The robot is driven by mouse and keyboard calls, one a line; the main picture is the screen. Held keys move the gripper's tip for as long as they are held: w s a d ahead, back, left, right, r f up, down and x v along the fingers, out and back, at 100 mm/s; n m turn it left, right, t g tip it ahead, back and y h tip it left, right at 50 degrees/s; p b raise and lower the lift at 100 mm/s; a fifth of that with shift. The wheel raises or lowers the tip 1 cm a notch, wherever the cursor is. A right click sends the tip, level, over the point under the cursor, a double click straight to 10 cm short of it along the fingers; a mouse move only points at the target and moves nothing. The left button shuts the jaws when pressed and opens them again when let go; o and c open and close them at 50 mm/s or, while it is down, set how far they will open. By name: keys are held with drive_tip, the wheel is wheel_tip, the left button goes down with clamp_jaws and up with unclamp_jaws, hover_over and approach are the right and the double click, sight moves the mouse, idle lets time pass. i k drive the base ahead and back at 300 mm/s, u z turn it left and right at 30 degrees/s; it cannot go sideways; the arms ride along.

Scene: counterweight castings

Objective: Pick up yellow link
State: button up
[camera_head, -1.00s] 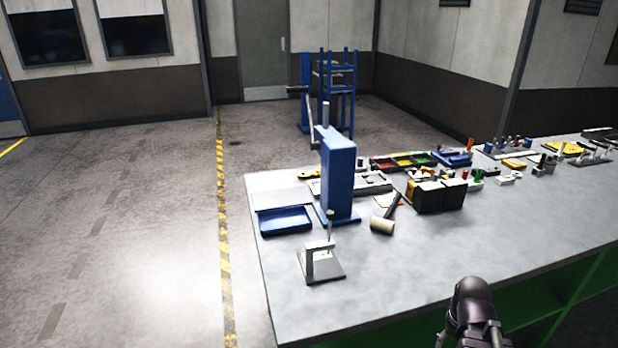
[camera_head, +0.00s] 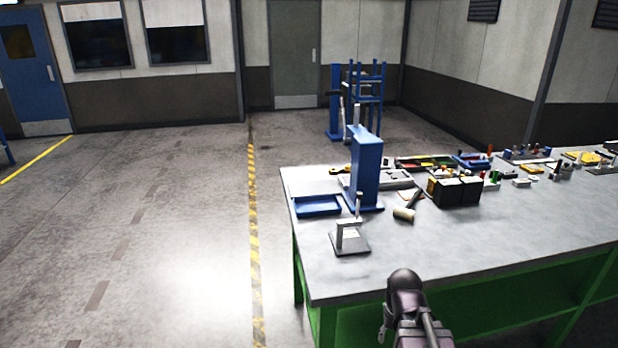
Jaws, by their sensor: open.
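A dark rounded part of my own arm shows at the bottom, in front of the bench edge. My gripper's fingertips do not show, and nothing held is visible.
The tall blue press-like block (camera_head: 366,168), blue tray (camera_head: 317,206), small stand (camera_head: 349,240), pale-headed mallet (camera_head: 404,214) and black box (camera_head: 455,190) stand on the bench. The front bench top is clear. Open floor lies left, with a striped line (camera_head: 253,230). A blue rack (camera_head: 365,95) stands behind.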

sight(333, 170)
drive_tip(key=u, duration=0.55)
drive_tip(key=k, duration=0.95)
drive_tip(key=u, duration=1.25)
drive_tip(key=i, duration=2.8)
drive_tip(key=z, duration=0.5)
drive_tip(key=i, duration=0.6)
drive_tip(key=z, duration=0.85)
drive_tip(key=i, duration=0.5)
drive_tip(key=z, duration=0.2)
